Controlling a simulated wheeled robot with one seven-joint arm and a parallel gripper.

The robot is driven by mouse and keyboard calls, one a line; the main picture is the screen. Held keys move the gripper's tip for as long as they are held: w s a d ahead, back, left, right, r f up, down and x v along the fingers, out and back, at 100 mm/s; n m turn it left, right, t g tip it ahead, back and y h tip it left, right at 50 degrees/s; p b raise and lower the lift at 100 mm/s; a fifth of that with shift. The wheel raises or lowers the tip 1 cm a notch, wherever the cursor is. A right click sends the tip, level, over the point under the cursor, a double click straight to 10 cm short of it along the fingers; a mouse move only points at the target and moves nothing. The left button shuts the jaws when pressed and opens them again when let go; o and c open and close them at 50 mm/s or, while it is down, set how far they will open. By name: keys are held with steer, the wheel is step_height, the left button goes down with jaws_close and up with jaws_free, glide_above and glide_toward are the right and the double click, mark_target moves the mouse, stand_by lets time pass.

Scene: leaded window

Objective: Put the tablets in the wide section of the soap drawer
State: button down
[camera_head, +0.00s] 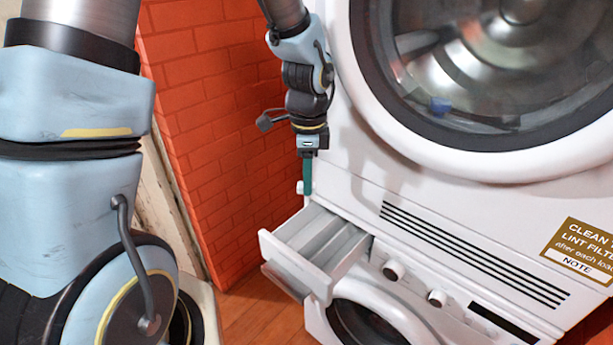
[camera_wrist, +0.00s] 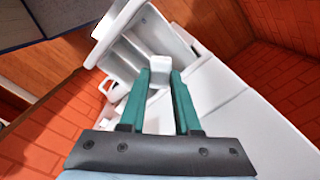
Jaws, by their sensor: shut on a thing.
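My gripper (camera_head: 307,188) points down above the open soap drawer (camera_head: 270,249), near its back end and the machine's front. In the wrist view its two teal fingers (camera_wrist: 161,71) are shut on a small white tablet (camera_wrist: 159,79). In the head view a bit of the tablet (camera_head: 299,187) shows beside the fingertip. The drawer is pulled out and has lengthwise dividers; it also shows in the wrist view (camera_wrist: 104,52), beyond the fingertips. The tablet is above the drawer, apart from its floor. I see no tablet in the visible sections, but parts are hidden.
A white dryer (camera_head: 345,205) with a large round door stands above the washer (camera_head: 320,322), right of my gripper. A red brick wall (camera_head: 205,110) is on the left.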

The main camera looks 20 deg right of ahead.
step_height(320, 180, down, 5)
steer(key=b, duration=0.3)
steer(key=shift+r+b, duration=0.1)
steer(key=shift+b, duration=0.25)
steer(key=c, duration=0.5)
jaws_free()
steer(key=shift+c, duration=0.2)
step_height(320, 180, up, 8)
steer(key=shift+f+b, duration=0.2)
steer(key=shift+b, duration=0.2)
